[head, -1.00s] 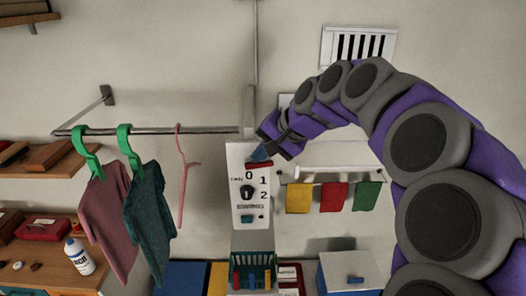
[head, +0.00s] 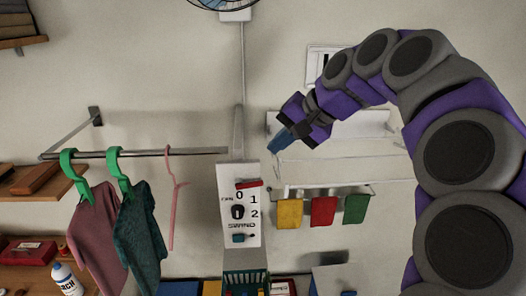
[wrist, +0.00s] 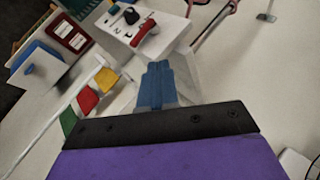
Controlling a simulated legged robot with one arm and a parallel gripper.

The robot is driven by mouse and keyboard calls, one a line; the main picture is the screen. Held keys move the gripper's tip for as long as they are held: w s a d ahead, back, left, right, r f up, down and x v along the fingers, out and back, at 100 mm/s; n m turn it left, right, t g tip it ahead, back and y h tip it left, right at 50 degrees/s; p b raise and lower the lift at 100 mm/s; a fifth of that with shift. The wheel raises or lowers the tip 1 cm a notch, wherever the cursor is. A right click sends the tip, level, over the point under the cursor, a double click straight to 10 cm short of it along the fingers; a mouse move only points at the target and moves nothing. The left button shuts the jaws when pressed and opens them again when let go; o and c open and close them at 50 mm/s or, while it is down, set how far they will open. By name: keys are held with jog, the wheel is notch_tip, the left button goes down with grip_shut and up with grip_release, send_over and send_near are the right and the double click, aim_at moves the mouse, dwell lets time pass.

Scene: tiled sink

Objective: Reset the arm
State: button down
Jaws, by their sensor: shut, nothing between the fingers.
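My purple and grey arm curves in from the right in the head view. My gripper (head: 277,147) has blue fingers pressed together and empty. It is in the air to the upper right of the white control panel (head: 252,226), apart from it. The panel has a black knob (head: 238,212), a red lever (head: 249,184) and a teal button (head: 238,238). In the wrist view the gripper's shut blue fingertips (wrist: 157,68) point toward the panel (wrist: 172,22) and its red lever (wrist: 146,34).
A rail (head: 190,152) on the left holds green hangers with clothes and a pink hanger (head: 172,205). Yellow, red and green cloths (head: 323,210) hang at the right. A fan (head: 226,3) is at the top. A white bottle (head: 66,279) stands lower left.

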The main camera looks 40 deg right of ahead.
jog(key=shift+s+a+r, duration=0.15)
jog(key=shift+s+r, duration=0.05)
jog(key=shift+s, duration=0.1)
dwell(0.4)
jog(key=s+a+f+n+g+b, duration=0.2)
jog(key=a+f+n+g+b, duration=0.1)
jog(key=a+f, duration=0.65)
jog(key=s+a+f+n+g+b, duration=0.2)
jog(key=a+f+n+b, duration=0.15)
jog(key=a+f, duration=0.6)
jog(key=s+a+f+n+g+h+b, duration=0.1)
jog(key=s+a+f+n+g+b, duration=0.1)
jog(key=s+f, duration=0.6)
jog(key=s+a+f+n+g+h+b, duration=0.2)
jog(key=s+f+b, duration=0.2)
jog(key=s+f, duration=0.5)
jog(key=shift+f, duration=2.25)
jog(key=shift+d, duration=0.2)
